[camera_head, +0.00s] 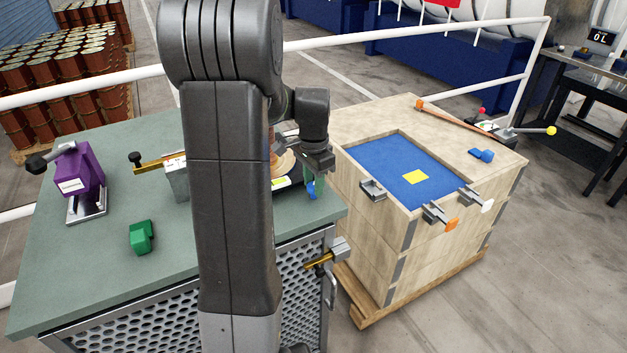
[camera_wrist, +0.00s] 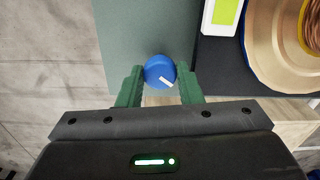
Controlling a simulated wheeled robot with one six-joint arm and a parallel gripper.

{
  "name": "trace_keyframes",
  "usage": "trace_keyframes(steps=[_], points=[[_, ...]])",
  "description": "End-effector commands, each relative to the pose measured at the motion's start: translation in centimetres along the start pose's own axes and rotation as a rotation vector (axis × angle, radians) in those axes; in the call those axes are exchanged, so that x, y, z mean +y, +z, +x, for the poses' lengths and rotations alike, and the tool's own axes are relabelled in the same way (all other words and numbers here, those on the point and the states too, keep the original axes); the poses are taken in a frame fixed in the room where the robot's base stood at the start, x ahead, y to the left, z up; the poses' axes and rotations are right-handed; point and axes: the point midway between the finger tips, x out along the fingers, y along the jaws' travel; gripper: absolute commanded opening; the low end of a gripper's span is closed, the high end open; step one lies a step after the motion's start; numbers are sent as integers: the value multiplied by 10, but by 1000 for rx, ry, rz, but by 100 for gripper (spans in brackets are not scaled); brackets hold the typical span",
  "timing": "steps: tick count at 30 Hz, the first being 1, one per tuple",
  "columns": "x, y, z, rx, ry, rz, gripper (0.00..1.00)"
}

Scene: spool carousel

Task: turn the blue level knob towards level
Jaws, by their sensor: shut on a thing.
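In the head view my gripper (camera_head: 313,186) is at the right edge of the green bench, with the knob hard to make out between the fingers. A unit with a yellow-green display (camera_wrist: 228,12) is just above and right of the knob in the wrist view.
A spool with copper-coloured winding (camera_wrist: 283,45) sits right of the knob. The green bench (camera_head: 100,260) also carries a purple device (camera_head: 80,170) and a green block (camera_head: 141,237). A wooden crate with a blue inset (camera_head: 375,165) stands to the right.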

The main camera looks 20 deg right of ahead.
Motion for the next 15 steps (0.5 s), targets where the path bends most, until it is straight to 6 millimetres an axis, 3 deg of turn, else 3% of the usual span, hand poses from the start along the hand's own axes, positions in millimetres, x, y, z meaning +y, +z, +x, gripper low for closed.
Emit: trace_keyframes(steps=[11,12,15], points=[[0,-1,-1,3,-2,20,9],[0,-1,-1,3,-2,19,40],[0,-1,-1,2,-2,19,41]])
